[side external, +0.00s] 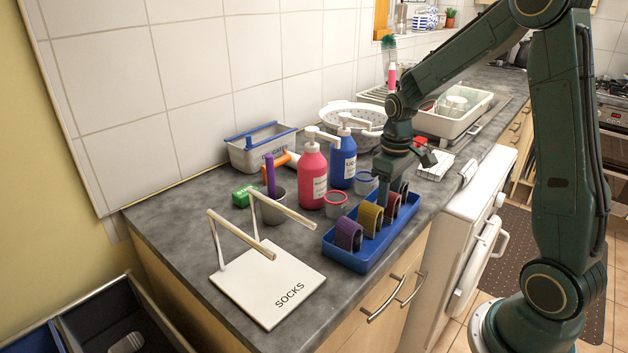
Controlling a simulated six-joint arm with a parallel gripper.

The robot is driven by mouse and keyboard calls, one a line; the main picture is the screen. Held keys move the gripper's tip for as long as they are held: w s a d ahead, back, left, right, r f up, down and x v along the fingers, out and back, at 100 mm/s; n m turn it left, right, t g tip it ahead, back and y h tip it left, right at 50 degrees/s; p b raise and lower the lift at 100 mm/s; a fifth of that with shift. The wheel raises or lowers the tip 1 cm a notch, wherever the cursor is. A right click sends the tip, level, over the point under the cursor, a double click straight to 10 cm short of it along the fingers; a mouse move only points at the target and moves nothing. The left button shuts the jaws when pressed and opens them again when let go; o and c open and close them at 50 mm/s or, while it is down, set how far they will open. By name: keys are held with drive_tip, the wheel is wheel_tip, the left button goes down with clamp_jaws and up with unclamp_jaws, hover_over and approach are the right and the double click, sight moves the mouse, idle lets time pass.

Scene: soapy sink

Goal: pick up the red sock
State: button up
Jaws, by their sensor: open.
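The red sock (392,209) is rolled up and stands in a blue tray (362,262) on the grey worktop. It is in a row with a purple sock (348,235), a yellow sock (370,218) and a dark sock (404,188) behind it. My gripper (384,194) is open and points down at the tray, close to the yellow and red socks. Its fingertips are partly hidden, and I cannot tell whether they touch a sock.
A white board marked SOCKS (270,283) with two raised pegs stands left of the tray. A red bottle (313,178), a blue bottle (343,160) and small cups stand behind the tray. Bare worktop (165,215) lies at the far left.

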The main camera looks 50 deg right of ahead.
sight(390, 196)
drive_tip(key=shift+s+a+f, duration=0.1)
drive_tip(key=shift+f, duration=1.8)
drive_tip(key=c, duration=0.7)
